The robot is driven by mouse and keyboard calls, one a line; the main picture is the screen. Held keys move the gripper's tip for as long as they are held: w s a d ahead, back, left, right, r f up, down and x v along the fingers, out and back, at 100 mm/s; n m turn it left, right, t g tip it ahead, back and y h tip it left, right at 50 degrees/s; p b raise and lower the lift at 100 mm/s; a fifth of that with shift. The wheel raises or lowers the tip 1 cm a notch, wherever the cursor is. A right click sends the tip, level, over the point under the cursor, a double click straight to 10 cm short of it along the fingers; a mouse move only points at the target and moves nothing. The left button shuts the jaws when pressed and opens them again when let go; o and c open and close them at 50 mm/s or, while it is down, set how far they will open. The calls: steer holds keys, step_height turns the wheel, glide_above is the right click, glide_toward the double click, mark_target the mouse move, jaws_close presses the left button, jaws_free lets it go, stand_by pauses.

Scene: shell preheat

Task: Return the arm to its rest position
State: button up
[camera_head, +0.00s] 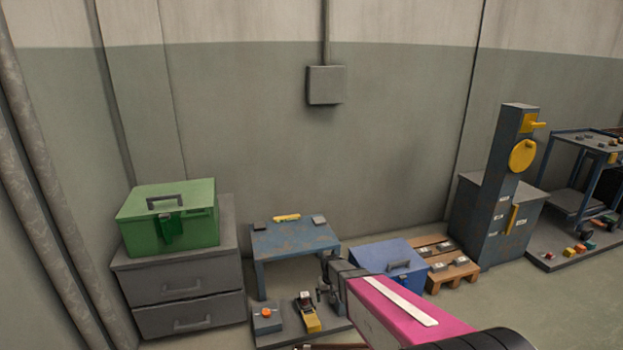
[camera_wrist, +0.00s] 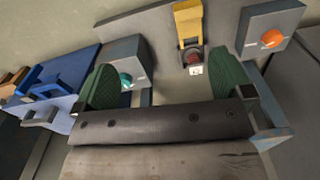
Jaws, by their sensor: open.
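My arm, with a pink link (camera_head: 395,313), reaches in from the bottom right of the head view. My gripper (camera_head: 324,290) is at its far end, in front of the low blue table and above a grey board on the floor. In the wrist view my gripper (camera_wrist: 168,82) has its two green-padded fingers wide apart, with nothing held between them. Past the fingers are a yellow lever piece (camera_wrist: 188,22), a grey box with an orange knob (camera_wrist: 270,40) and a grey box with a teal knob (camera_wrist: 124,79).
The low blue table (camera_head: 290,240) stands behind the gripper, and a blue toolbox (camera_head: 390,258) is close on its right. A grey drawer cabinet (camera_head: 185,280) with a green toolbox (camera_head: 170,215) is at left. A pallet (camera_head: 450,262) and a tall grey post (camera_head: 505,185) stand at right.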

steer(key=s+d+r, duration=0.3)
steer(key=s+r, duration=0.2)
steer(key=r, duration=0.3)
steer(key=s+d+r+m, duration=0.1)
steer(key=s+d+r, duration=0.3)
steer(key=r, duration=0.3)
steer(key=s+d+r+m, duration=0.1)
steer(key=s+d+r, duration=0.3)
steer(key=s+r, duration=0.2)
step_height(320, 180, up, 3)
steer(key=shift+s+f, duration=0.15)
steer(key=shift+s, duration=0.15)
